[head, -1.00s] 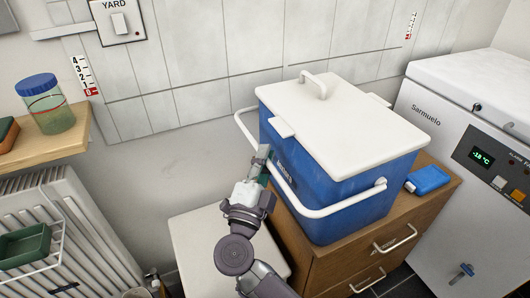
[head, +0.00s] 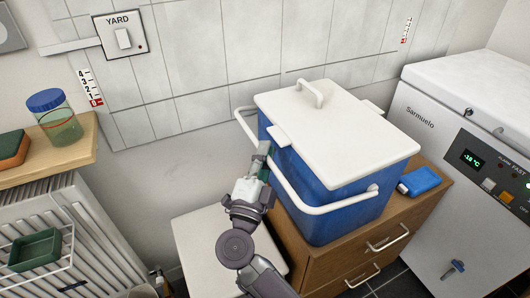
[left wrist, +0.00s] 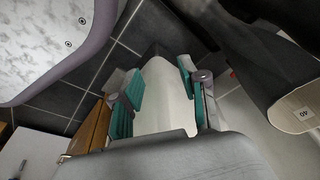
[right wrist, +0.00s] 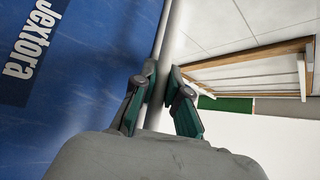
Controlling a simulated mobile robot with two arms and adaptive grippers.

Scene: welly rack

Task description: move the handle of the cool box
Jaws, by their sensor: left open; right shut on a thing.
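The blue cool box (head: 318,200) with a white lid (head: 335,130) stands on a wooden drawer cabinet. Its white bail handle (head: 318,207) runs low around the box's front left side. My right gripper (head: 264,160) is at the left side of the box. In the right wrist view my right gripper (right wrist: 158,88) is shut on the handle bar (right wrist: 166,50), beside the blue wall with lettering.
The wooden cabinet (head: 335,262) has a blue packet (head: 419,181) on its top, right of the box. A white freezer (head: 440,135) stands at the right. A jar (head: 55,118) sits on a shelf at the left, above a radiator. The tiled wall is behind.

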